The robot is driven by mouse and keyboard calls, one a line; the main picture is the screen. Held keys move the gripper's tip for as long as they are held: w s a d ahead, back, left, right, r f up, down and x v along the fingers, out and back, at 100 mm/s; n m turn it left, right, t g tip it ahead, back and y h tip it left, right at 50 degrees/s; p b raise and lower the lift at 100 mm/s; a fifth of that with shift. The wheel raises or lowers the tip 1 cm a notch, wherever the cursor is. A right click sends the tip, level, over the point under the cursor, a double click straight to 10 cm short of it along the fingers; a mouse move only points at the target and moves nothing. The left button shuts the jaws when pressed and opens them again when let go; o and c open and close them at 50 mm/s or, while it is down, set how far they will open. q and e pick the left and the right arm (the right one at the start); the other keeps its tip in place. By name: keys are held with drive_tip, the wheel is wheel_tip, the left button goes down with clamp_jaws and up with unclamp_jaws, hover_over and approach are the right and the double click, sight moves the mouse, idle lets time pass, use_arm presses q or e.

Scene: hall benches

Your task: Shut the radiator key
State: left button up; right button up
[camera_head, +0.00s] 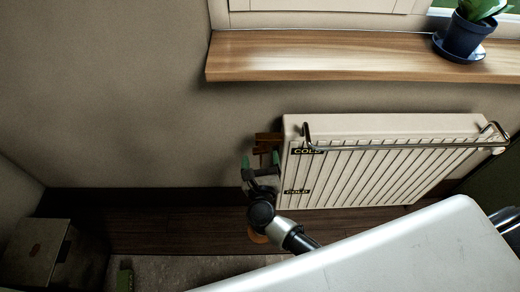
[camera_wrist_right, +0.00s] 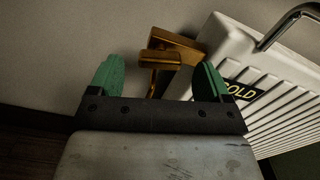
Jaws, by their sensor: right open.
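The radiator key (camera_head: 267,139) is a brass-brown piece at the left end of the white radiator (camera_head: 400,170), by the wall. In the right wrist view the key (camera_wrist_right: 160,57) has a bar and a block, just beyond the fingertips. My right gripper (camera_head: 261,160) is open, its green fingers apart. In the wrist view, the right gripper (camera_wrist_right: 155,75) has the key's lower part showing between its fingers; I cannot tell whether they touch it.
A chrome rail (camera_head: 400,147) runs along the radiator, which bears "COLD" labels (camera_head: 307,152). A wooden sill (camera_head: 340,55) juts out above, with a potted plant (camera_head: 466,35) at its right. A box (camera_head: 35,252) stands at lower left. The wall left of the key is clear.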

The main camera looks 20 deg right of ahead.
sight(261, 153)
drive_tip(key=shift+x, duration=1.85)
drive_tip(key=c, duration=0.9)
